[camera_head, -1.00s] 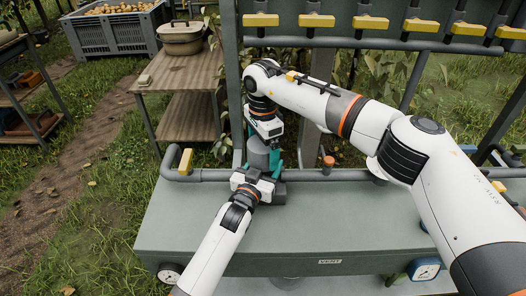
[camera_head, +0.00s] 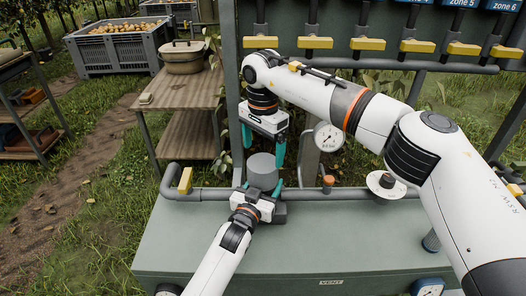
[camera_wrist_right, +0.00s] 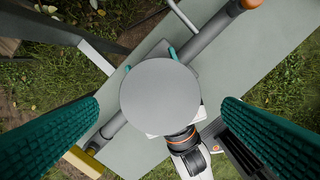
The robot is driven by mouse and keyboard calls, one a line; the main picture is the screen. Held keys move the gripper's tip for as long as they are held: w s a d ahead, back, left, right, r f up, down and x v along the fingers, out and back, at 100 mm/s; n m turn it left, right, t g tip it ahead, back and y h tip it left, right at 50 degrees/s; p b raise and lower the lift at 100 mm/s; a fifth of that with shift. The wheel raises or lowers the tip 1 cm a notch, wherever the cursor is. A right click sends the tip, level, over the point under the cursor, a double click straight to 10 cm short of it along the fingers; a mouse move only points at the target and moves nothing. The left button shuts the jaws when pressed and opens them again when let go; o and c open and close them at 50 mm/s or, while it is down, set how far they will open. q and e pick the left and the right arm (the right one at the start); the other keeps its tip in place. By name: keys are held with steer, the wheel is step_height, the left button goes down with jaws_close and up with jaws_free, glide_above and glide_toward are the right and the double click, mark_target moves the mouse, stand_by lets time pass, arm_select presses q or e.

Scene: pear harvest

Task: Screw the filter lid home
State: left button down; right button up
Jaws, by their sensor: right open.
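The filter lid (camera_head: 263,165) is a grey round cap on top of the filter, which stands upright at the pipe on the green bench. In the right wrist view the lid (camera_wrist_right: 160,98) is a plain disc between my fingers, with a gap on both sides. My right gripper (camera_head: 264,150) is open and empty above the lid, fingers pointing down. My left gripper (camera_head: 262,194) reaches in low from the front, its teal fingers on either side of the filter body under the lid. The lid hides most of the filter body from above.
A grey pipe (camera_head: 220,194) runs along the bench (camera_head: 200,240), with a yellow valve handle (camera_head: 185,180) left and an orange knob (camera_head: 328,181) right. A pressure gauge (camera_head: 327,137) stands behind. A row of yellow-handled valves (camera_head: 313,42) is overhead. A wooden side table (camera_head: 182,80) is left.

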mark_target(263, 163)
steer(key=shift+f, duration=0.15)
steer(key=shift+f, duration=3.95)
steer(key=shift+c, duration=0.6)
steer(key=c, duration=0.8)
steer(key=shift+m, duration=1.7)
steer(key=shift+c, duration=0.2)
steer(key=o, duration=1.1)
steer(key=shift+c, duration=0.2)
steer(key=shift+r, duration=0.1)
